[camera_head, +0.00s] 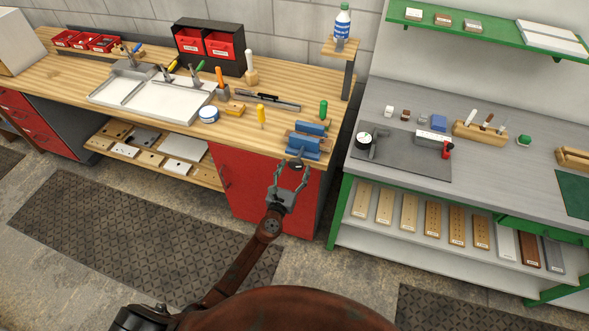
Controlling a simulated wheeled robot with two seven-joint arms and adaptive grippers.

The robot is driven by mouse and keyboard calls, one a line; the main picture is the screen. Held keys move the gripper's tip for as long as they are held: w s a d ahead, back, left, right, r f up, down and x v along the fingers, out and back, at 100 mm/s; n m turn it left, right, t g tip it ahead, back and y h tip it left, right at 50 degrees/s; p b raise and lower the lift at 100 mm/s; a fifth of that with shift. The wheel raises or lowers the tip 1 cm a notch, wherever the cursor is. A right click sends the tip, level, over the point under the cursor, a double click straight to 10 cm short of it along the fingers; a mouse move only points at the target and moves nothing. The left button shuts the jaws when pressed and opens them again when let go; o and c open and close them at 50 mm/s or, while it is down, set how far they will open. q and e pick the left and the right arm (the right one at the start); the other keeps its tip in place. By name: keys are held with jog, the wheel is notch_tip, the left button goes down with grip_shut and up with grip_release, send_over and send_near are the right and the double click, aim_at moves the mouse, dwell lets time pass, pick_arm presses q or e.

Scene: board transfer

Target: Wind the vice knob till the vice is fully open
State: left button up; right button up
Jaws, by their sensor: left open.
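A blue vice (304,146) is mounted at the front right corner of the wooden workbench. Its two blue jaw blocks show, one behind the other. A dark round knob (297,164) shows at the front of the vice, just over the bench edge. My left gripper (290,174) is open and reaches up to the knob from below, with its fingertips around or just beside it. Whether the fingers touch the knob is too small to tell. My right gripper is not in view.
On the wooden workbench (275,82) near the vice stand a yellow-handled tool (261,116), a green-handled tool (323,110) and a blue-and-white round tin (208,114). A white tray (150,97) lies further left. A grey bench (475,180) with green legs stands on the right, past a gap.

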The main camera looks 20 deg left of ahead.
pick_arm(q)
jog(key=c, duration=1.2)
jog(key=shift+o, duration=0.2)
jog(key=n+b, duration=0.1)
jog(key=n, duration=0.2)
jog(key=shift+d+f, duration=0.1)
jog(key=n+b, duration=0.1)
jog(key=n, duration=0.2)
jog(key=shift+n+b, duration=0.3)
jog(key=shift+b, duration=0.05)
jog(key=n+b, duration=0.1)
jog(key=n, duration=0.4)
jog(key=shift+n, duration=0.5)
